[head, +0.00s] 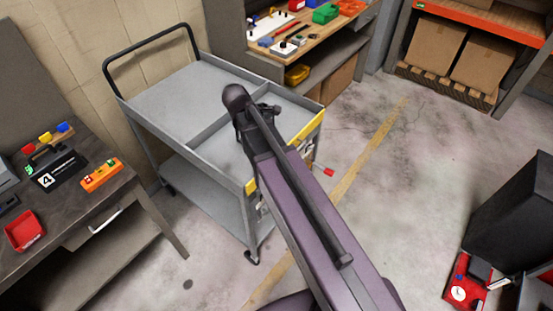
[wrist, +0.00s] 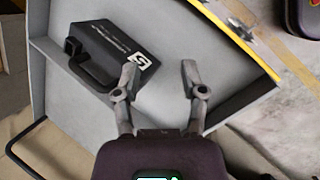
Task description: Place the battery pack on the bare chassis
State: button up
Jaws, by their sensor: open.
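In the wrist view a black battery pack (wrist: 108,48) with a handle and a white label lies in a grey cart tray (wrist: 205,40). My gripper (wrist: 159,68) is open and empty above the tray. Its left finger overlaps the pack's labelled end in the picture; its right finger is over bare tray. I cannot tell whether it touches the pack. In the head view my arm hides the pack, and the fingertips are not clear. Another black pack marked 4 (head: 55,170) is on the left workbench. I cannot identify a bare chassis in either view.
The cart (head: 190,95) has raised rims, a divider and a yellow-marked edge. A workbench (head: 85,205) is at left, a stocked bench (head: 330,35) behind, and a dark box (head: 515,215) at right. Open floor (head: 400,190) lies right of the cart.

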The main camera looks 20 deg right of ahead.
jog(key=s+d+f+m+g+y, duration=0.1)
jog(key=s+m+y, duration=0.3)
jog(key=s+m, duration=1)
jog(key=shift+s+d+f+g+y, duration=0.15)
jog(key=shift+d+f+g+y, duration=0.25)
jog(key=shift+g, duration=0.3)
jog(key=shift+o, duration=0.5)
jog(key=w+a+r+m+t+h, duration=0.1)
jog(key=w+a+r+m+h, duration=0.1)
jog(key=w, duration=0.6)
jog(key=w+a+r+m+t+h, duration=0.1)
jog(key=w+a+m+t+h, duration=0.1)
jog(key=w, duration=0.6)
jog(key=w+a+r+m+t+h, duration=0.2)
jog(key=w+a+m+h, duration=0.1)
jog(key=w+m, duration=0.4)
jog(key=shift+w+a+r, duration=0.35)
jog(key=shift+w+a, duration=0.15)
jog(key=shift+a, duration=0.4)
